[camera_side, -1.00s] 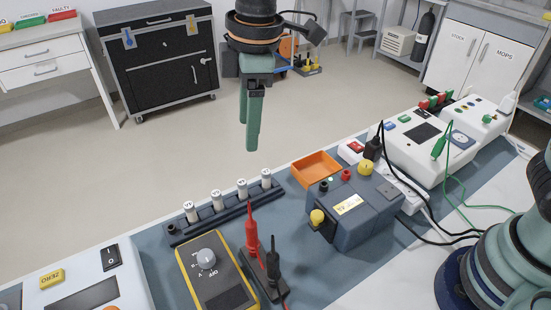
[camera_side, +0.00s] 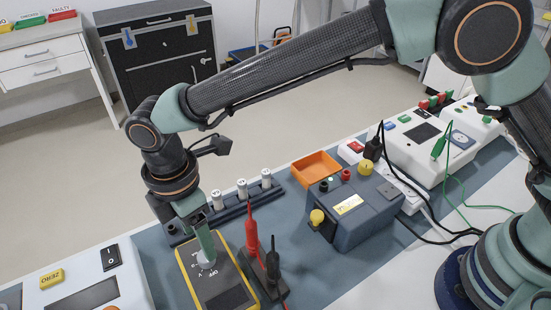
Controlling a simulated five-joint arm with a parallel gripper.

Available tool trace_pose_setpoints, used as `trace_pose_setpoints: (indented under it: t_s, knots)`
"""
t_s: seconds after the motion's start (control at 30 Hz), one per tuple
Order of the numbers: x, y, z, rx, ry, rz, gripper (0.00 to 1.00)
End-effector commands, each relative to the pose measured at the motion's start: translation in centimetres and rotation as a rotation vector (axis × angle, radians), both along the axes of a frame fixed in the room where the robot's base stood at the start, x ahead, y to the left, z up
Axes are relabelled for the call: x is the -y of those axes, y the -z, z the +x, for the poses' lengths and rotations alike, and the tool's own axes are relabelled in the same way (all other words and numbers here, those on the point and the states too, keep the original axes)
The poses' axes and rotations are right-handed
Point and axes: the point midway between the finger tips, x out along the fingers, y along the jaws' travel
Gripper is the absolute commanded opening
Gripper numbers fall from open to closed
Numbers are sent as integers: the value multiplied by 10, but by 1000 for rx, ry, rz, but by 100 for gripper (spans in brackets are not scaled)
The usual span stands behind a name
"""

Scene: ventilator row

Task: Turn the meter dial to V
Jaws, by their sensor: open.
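The yellow-edged meter (camera_side: 218,285) lies on the blue-grey mat at the lower left of the middle. Its grey dial (camera_side: 206,260) sits on the upper part of the face and is partly hidden by my gripper. Some markings around the dial show, among them OFF, but the pointer's setting cannot be made out. My gripper (camera_side: 207,255) points down over the meter with its fingertips at the dial. The fingers are open, one in front of the other in this view. Whether they touch the dial cannot be told.
A red probe (camera_side: 252,235) and a black probe (camera_side: 272,262) stand upright just right of the meter. A rack with white cylinders (camera_side: 242,188) is behind it. A white device with a ZERO button (camera_side: 51,278) stands left. A dark blue box (camera_side: 350,210) and orange tray (camera_side: 316,166) are right.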

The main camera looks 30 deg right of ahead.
Motion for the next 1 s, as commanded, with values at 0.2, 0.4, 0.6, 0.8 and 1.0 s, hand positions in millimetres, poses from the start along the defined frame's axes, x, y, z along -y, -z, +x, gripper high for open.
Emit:
trace_pose_setpoints:
  t_s: [0.2,0.4,0.6,0.8,1.0]
  knots:
    - [1,34,-2,-2,0,-2,68]
    - [1,46,-2,0,1,-1,68]
    - [0,48,-2,0,1,0,68]
    - [1,48,-2,0,1,0,26]
    - [1,47,-2,1,2,0,0]
